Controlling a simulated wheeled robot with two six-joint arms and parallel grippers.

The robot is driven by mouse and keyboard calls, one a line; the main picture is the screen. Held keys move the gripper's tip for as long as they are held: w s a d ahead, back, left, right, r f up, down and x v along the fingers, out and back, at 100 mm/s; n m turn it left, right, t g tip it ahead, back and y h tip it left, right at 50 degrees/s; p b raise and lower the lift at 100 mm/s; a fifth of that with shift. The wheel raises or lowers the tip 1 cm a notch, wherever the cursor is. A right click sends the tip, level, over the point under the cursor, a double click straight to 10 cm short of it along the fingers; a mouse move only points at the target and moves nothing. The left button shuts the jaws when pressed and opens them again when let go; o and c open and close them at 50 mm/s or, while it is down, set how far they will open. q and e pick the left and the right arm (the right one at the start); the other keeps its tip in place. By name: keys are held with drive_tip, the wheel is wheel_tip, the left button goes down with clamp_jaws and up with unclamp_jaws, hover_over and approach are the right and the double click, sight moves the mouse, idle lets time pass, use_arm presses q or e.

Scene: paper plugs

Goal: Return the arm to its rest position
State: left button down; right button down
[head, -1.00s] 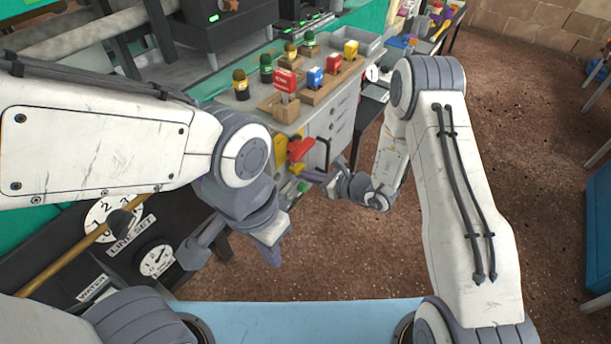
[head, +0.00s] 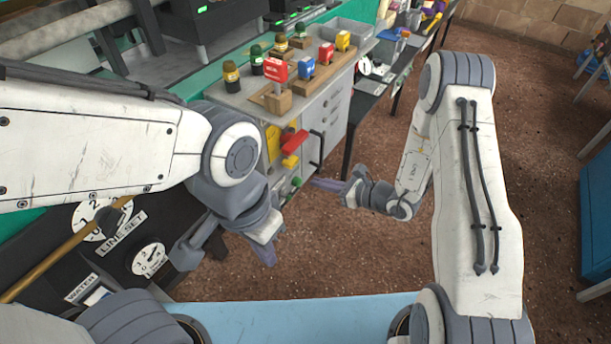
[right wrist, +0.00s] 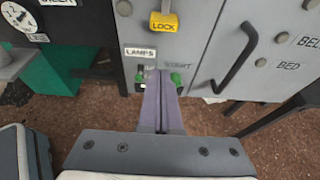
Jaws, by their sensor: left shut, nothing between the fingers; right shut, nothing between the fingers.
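My right gripper (head: 326,184) hangs in the air over the brown floor, in front of the grey cabinet (head: 332,125), its fingers together and empty. In the right wrist view its purple fingers (right wrist: 162,108) lie side by side with nothing between them, in front of the cabinet's lower edge. My left gripper (head: 266,256) points down beside the black panel with dials, shut and holding nothing visible. My right arm (head: 470,190) is bent, with its elbow high at the right.
Red, blue and yellow blocks and dark bottles stand on the cabinet top, a red block (head: 277,69) in front. A yellow LOCK tag (right wrist: 164,22) and black handle (right wrist: 237,72) are on the cabinet front. A blue cabinet (head: 597,220) stands far right; floor between is open.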

drive_tip(key=s+a+r+n+g, duration=0.5)
drive_tip(key=s+r+n+g, duration=0.1)
drive_tip(key=s+n, duration=0.15)
drive_tip(key=s+a+r+n+g, duration=0.5)
drive_tip(key=s+r+n, duration=0.15)
drive_tip(key=s, duration=0.25)
drive_tip(key=s+d+r+n+h, duration=0.3)
drive_tip(key=s+n+h, duration=0.25)
drive_tip(key=n, duration=0.25)
drive_tip(key=s+d+r+n+h, duration=0.3)
drive_tip(key=s+n+h, duration=0.1)
drive_tip(key=s+n, duration=0.3)
wheel_tip(320, 180, up, 29)
drive_tip(key=d+n+t+p, duration=0.2)
drive_tip(key=n+p, duration=0.1)
drive_tip(key=p, duration=2.4)
drive_tip(key=shift+w+f+t+h+p, duration=0.15)
drive_tip(key=shift+w+t+h+p, duration=0.2)
drive_tip(key=shift+w+t+h, duration=0.1)
